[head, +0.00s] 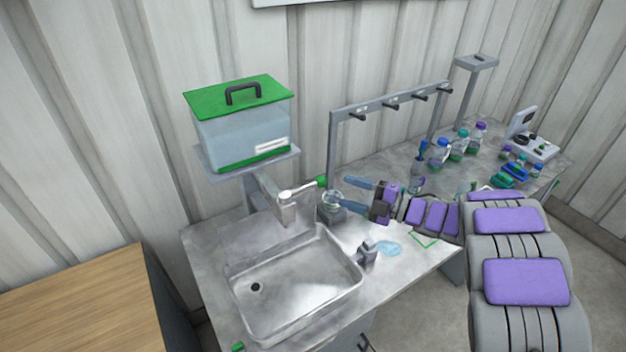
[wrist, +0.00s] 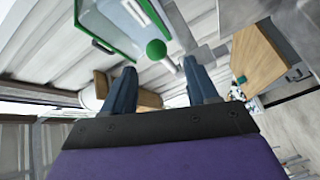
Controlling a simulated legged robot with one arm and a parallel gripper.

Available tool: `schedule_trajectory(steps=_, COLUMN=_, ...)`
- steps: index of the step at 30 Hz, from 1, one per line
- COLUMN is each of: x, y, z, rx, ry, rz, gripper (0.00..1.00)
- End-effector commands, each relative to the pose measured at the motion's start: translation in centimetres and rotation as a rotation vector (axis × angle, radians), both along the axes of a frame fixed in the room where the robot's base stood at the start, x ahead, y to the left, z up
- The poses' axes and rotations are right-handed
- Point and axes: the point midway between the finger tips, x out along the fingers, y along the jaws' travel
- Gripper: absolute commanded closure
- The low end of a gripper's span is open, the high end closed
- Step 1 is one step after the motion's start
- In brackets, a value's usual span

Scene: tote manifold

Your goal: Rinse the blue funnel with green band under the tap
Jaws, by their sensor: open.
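The tap (head: 297,190) stands behind the steel sink (head: 290,282), its lever ending in a green knob (head: 321,182). The knob also shows as a green ball in the wrist view (wrist: 156,49), ahead of and between my fingertips. My gripper (head: 345,194) is open and empty, pointing left just right of the knob; its two blue-grey fingers also show in the wrist view (wrist: 159,70). I cannot identify the blue funnel with green band for certain. A small blue piece (head: 423,149) stands above a clear vessel behind my gripper. No water stream is visible.
A clear tank with a green lid (head: 240,100) sits on a shelf above the tap. A grey rack with pegs (head: 390,100) stands behind my gripper. Several bottles (head: 459,145) stand farther right. A pale blue patch (head: 388,248) lies on the counter beside a grey holder (head: 367,254).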

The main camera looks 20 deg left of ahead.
Motion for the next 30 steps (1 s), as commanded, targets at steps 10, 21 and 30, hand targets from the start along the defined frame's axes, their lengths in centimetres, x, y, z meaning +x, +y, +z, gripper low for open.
schedule_trajectory(steps=10, x=0.9, y=6.9, z=-0.2, rx=-0.002, ry=0.003, rz=-0.001, gripper=0.42)
schedule_trajectory(steps=21, x=1.5, y=10.9, z=-0.2, rx=-0.005, ry=0.001, rz=-0.005, gripper=0.42)
schedule_trajectory(steps=30, x=1.5, y=10.0, z=0.0, rx=0.004, ry=0.001, rz=-0.006, gripper=0.42)
